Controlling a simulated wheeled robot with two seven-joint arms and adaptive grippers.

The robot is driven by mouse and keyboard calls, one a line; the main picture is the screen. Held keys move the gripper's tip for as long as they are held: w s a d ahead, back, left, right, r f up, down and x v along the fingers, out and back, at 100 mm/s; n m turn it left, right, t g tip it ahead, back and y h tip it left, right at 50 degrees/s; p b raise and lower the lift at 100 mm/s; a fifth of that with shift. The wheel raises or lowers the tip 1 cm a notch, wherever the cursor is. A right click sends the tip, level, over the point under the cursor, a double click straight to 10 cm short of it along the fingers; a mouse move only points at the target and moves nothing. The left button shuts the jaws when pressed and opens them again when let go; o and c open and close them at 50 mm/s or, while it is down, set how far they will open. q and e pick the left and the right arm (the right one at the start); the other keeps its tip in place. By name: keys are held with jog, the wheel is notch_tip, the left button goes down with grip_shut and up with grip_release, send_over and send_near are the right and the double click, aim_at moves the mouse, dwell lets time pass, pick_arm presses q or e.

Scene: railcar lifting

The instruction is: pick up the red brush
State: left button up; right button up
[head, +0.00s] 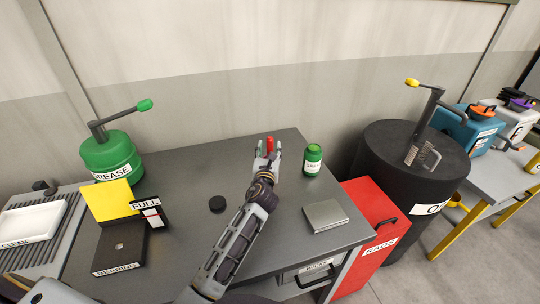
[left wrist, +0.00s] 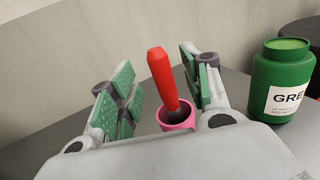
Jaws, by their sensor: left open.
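The red brush (left wrist: 162,78) stands handle up, slightly tilted, in a small pink cup (left wrist: 176,121) in the left wrist view. In the head view its red top (head: 269,144) shows near the back edge of the grey table (head: 180,236). My left gripper (left wrist: 160,85) is open, with its green-padded fingers on either side of the brush handle. I see a gap between the left fingers and the handle; the right fingers are closer to it. In the head view my left gripper (head: 267,150) hides the cup. My right gripper is not in view.
A green grease jar (head: 313,162) stands just right of my left gripper. A green grease can (head: 108,155) and bearing box (head: 120,248) are left; a black drum (head: 395,170) is right.

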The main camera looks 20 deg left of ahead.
aim_at(270, 141)
pick_arm(q)
jog(key=shift+w, duration=0.1)
jog(key=shift+w+a, duration=0.2)
jog(key=shift+w, duration=0.6)
jog(key=shift+w+a, duration=0.15)
jog(key=shift+w, duration=0.65)
jog(key=shift+w+a, duration=0.2)
jog(key=shift+w, duration=0.6)
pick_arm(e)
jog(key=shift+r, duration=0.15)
pick_arm(q)
jog(key=shift+c, duration=0.4)
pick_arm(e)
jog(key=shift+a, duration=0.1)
pick_arm(q)
jog(key=shift+r, duration=0.1)
grip_shut()
jog(key=shift+r+p, duration=0.3)
jog(key=shift+r, duration=0.25)
notch_tip(270, 141, up, 8)
jog(key=shift+f+p, duration=0.2)
jog(key=shift+p, duration=0.5)
jog(key=shift+r, duration=0.65)
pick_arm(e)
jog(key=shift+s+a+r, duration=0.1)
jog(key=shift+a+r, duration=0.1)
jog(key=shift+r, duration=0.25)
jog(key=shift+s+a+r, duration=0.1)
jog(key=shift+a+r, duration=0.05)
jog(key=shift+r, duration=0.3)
